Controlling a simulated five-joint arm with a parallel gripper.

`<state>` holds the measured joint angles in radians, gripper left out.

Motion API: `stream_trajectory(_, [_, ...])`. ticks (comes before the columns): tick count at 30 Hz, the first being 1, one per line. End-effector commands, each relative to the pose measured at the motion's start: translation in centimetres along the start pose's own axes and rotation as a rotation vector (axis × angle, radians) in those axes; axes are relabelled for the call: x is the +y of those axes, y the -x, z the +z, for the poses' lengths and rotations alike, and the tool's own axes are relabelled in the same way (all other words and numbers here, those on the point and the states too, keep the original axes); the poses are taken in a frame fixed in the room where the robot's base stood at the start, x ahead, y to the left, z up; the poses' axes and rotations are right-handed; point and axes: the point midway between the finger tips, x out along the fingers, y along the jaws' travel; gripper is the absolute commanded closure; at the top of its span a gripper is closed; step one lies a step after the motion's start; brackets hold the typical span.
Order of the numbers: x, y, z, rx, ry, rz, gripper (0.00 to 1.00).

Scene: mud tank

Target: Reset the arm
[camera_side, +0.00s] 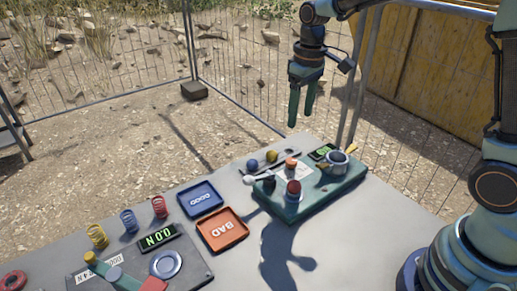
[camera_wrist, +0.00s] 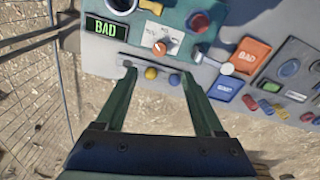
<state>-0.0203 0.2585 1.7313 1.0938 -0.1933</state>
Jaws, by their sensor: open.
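My gripper (camera_side: 302,105) hangs in the air above the back edge of the table, its two green fingers pointing down. In the wrist view my gripper (camera_wrist: 160,102) shows its fingers spread apart with nothing between them. A blue ball (camera_side: 252,164) and a yellow ball (camera_side: 271,156) sit on a dark narrow rail at the table's back edge, below and beyond the fingertips. They also show in the wrist view as a yellow ball (camera_wrist: 151,73) and a blue ball (camera_wrist: 175,79).
A green test station (camera_side: 325,195) carries a metal cup (camera_side: 337,161) and knobs. A blue tray (camera_side: 200,198) and an orange BAD tray (camera_side: 222,230) lie left of it. Coloured springs (camera_side: 128,220) stand near a grey panel (camera_side: 190,262) with a display. A wire fence (camera_side: 240,90) stands behind.

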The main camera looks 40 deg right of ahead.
Motion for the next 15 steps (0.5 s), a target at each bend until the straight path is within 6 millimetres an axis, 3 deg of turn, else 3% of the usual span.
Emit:
stream_trajectory(6, [-0.5,4.3,3.9,0.128,-0.061,0.022,0.30])
stream_trajectory(15, [-1.4,6.9,9.7,0.301,-0.146,0.042,0.30])
